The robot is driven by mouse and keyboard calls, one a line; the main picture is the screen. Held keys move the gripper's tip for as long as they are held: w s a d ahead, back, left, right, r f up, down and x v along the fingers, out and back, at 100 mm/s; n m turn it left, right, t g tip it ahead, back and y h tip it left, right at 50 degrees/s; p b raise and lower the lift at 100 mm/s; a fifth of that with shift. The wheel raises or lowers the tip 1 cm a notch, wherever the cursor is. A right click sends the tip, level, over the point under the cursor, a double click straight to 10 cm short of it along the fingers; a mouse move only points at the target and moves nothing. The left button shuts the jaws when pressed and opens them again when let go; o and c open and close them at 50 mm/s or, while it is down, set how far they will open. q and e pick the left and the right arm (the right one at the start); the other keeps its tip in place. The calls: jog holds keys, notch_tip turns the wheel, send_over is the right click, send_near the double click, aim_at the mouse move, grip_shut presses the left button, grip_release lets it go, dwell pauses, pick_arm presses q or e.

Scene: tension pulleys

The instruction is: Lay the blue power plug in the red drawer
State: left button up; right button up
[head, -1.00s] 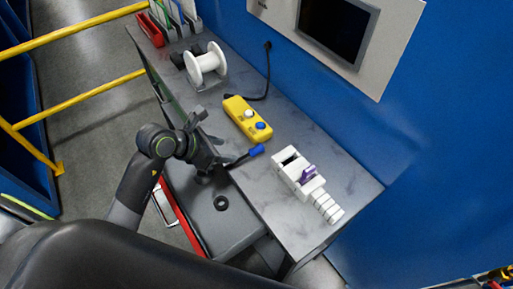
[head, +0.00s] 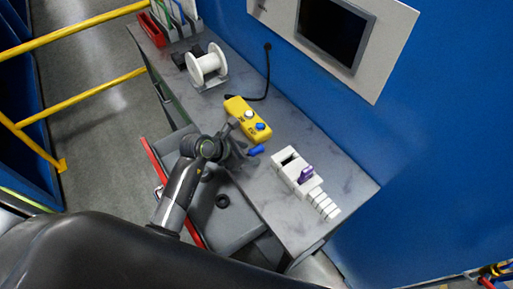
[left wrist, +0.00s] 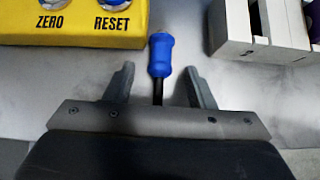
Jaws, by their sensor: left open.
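The blue power plug (head: 257,150) lies on the grey bench top by its front edge, between the yellow box and the white block. In the left wrist view the plug (left wrist: 160,56) points away from me, with a dark cable or stem running back toward the gripper. My left gripper (head: 243,149) is open; in the left wrist view its fingertips (left wrist: 159,68) stand on either side of the plug's near end, with gaps on both sides. The red drawer (head: 158,160) is pulled out below the bench, its red front showing. My right gripper is out of view.
A yellow box (head: 244,117) with buttons sits beside the plug; its labels read ZERO and RESET. A white block with a purple part (head: 306,173) is to the right. A dark ring (head: 222,201) lies in the drawer. A white spool (head: 207,65) stands farther back.

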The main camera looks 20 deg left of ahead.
pick_arm(q)
grip_shut()
dwell(0.3)
